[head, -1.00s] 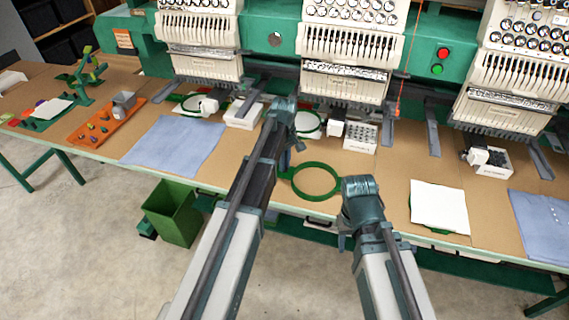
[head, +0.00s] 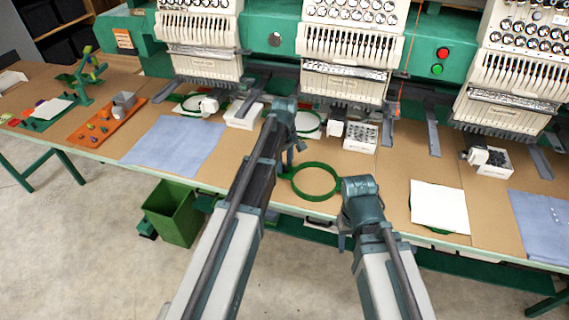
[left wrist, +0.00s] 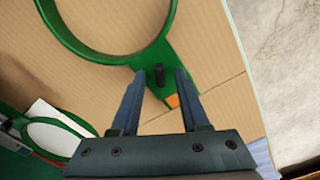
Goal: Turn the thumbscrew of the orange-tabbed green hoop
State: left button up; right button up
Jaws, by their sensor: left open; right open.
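The green hoop (head: 318,199) lies flat on the brown table near its front edge. In the left wrist view the hoop (left wrist: 82,47) has a green lug with a dark thumbscrew (left wrist: 158,75) standing on it and an orange tab (left wrist: 172,101) beside the screw. My left gripper (left wrist: 159,78) is open, with one finger on each side of the thumbscrew and a gap on both sides. In the head view my left gripper (head: 288,160) is at the hoop's left side, where it hides the lug. My right gripper (head: 345,240) is open and empty, to the right of the hoop near the table edge.
Other hoops (head: 306,133) lie behind, under the embroidery machine heads (head: 345,80). A white box of small parts (head: 360,137) stands behind the hoop. A blue cloth (head: 172,146) lies at left and a white cloth (head: 438,207) at right. A green bin (head: 174,212) stands on the floor.

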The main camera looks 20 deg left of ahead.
aim_at(285, 167)
pick_arm(q)
jog(key=shift+r, duration=0.1)
notch_tip(285, 167, up, 14)
jog(key=p, duration=1.3)
jog(key=shift+f+p, duration=0.2)
jog(key=shift+p, duration=0.15)
jog(key=s+d+m, duration=0.4)
jog(key=s+m, duration=0.1)
jog(key=s, duration=0.3)
jog(key=s+d+f+m+b, duration=0.1)
jog(key=s+d+m, duration=0.3)
jog(key=s, duration=0.4)
jog(key=s+d+f+m+y+b, duration=0.1)
jog(key=s+d+m, duration=0.4)
jog(key=s, duration=0.3)
jog(key=shift+s+f+m, duration=0.2)
jog(key=shift+s+m, duration=0.2)
jog(key=shift+m, duration=0.3)
